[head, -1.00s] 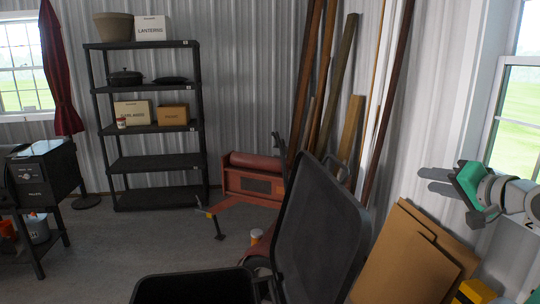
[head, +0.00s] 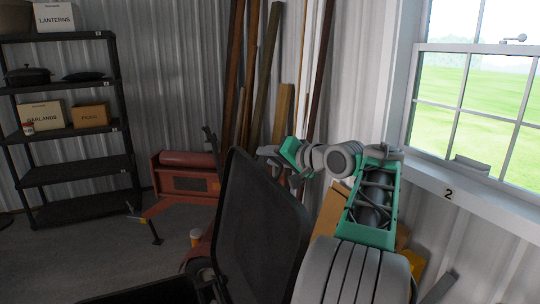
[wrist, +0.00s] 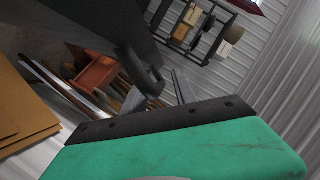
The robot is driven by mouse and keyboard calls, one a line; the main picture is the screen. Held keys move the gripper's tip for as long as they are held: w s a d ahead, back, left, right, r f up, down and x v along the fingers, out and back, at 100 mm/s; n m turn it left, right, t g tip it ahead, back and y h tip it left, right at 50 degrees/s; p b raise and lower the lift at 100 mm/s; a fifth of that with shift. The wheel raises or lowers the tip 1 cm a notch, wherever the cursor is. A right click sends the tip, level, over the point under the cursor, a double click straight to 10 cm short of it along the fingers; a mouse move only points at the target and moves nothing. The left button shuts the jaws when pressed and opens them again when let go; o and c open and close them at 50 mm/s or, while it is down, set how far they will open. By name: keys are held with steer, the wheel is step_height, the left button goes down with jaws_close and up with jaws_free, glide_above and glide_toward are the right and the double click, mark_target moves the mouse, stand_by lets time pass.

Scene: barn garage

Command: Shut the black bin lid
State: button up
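The black bin lid (head: 262,225) stands raised and tilted at the bin's right side, its broad face toward me. Below it, only part of the black bin's rim (head: 150,291) shows at the bottom edge. My gripper (head: 268,158) is by the lid's upper right edge; the lid hides part of its fingers. In the wrist view, the lid (wrist: 88,22) fills the upper left, with a dark loop handle (wrist: 150,78) at its edge. My gripper's grey fingers (wrist: 158,95) appear apart, near the handle. Contact cannot be told.
Cardboard sheets (wrist: 22,105) lean at the wall right of the lid. A red machine (head: 187,178) and long wooden planks (head: 265,75) stand behind it. A black shelf (head: 75,170) is at the left; a window (head: 475,95) is at the right. Floor is clear at left.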

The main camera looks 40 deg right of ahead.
steer(key=shift+w, duration=0.1)
jaws_close()
stand_by(0.3)
stand_by(1.1)
